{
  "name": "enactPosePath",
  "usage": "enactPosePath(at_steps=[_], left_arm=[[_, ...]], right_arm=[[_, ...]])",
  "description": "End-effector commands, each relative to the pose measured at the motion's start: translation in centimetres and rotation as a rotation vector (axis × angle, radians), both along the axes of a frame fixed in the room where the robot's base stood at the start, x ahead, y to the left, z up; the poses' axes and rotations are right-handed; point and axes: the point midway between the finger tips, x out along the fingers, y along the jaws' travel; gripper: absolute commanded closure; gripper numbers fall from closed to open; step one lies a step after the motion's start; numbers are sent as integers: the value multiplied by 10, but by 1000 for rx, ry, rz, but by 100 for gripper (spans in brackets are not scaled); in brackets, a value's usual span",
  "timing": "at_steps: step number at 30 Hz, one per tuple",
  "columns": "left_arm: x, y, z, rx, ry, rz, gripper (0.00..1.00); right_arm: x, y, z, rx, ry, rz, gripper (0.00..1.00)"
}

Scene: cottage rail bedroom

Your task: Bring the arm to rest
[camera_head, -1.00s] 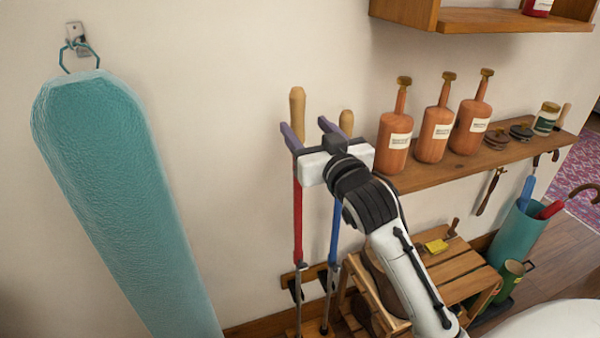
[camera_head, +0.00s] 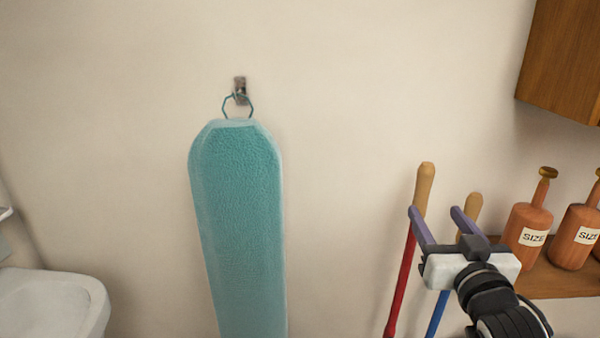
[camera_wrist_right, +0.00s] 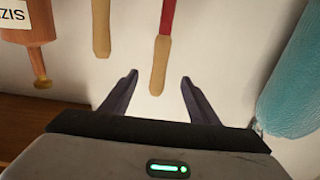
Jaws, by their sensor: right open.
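My right gripper (camera_head: 442,228) is at the lower right of the head view, in front of the wall. Its two purple-grey fingers are spread apart. In the right wrist view the gripper (camera_wrist_right: 158,88) is open with nothing held between its fingers. The wooden end of a red-handled tool (camera_wrist_right: 158,65) shows just beyond the fingertips and seems apart from them. In the head view this red-handled tool (camera_head: 402,270) stands at the gripper's left, and a blue-handled tool (camera_head: 437,312) is partly hidden behind the gripper. My left gripper is not in view.
A teal ironing board (camera_head: 238,220) hangs from a wall hook (camera_head: 240,90). Orange bottles (camera_head: 526,238) stand on a wooden shelf (camera_head: 560,282) beside my right gripper. A wooden cabinet (camera_head: 565,60) is above. A white basin (camera_head: 50,300) is at lower left. Bare wall lies between board and tools.

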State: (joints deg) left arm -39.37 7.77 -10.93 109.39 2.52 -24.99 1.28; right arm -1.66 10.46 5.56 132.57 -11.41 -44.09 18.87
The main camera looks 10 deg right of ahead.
Motion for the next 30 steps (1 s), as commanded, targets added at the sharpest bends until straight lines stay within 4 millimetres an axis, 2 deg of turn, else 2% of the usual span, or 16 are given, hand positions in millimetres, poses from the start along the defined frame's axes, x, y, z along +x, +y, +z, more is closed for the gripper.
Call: enactPosePath(at_steps=[2, 4, 5, 8, 9, 11, 12, 14, 15, 18, 21, 24, 27, 30], left_arm=[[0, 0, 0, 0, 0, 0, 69], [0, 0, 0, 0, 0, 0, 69], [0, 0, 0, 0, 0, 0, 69], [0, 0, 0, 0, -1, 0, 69], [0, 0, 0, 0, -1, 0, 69], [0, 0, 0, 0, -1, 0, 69], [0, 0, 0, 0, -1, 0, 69], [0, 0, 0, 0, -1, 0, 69], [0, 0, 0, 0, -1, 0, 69], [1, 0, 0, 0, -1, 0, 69], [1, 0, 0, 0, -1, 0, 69], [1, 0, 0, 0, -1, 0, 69], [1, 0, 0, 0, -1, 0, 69], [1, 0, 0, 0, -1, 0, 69]], right_arm=[[0, 5, -17, -1, 33, 14, 45], [0, 14, -45, -5, 83, 40, 45], [-2, 20, -61, -6, 113, 56, 45], [-13, 42, -127, -7, 231, 119, 45], [-21, 53, -155, -8, 281, 147, 45], [-37, 68, -196, -4, 354, 189, 45], [-49, 79, -223, 0, 401, 216, 45], [-71, 94, -261, 8, 470, 256, 45], [-87, 104, -285, 13, 515, 280, 45], [-132, 128, -338, 34, 618, 338, 45], [-174, 148, -377, 56, 700, 384, 45], [-207, 162, -402, 71, 757, 416, 45], [-227, 171, -416, 82, 790, 434, 45], [-234, 174, -420, 86, 799, 441, 45]])
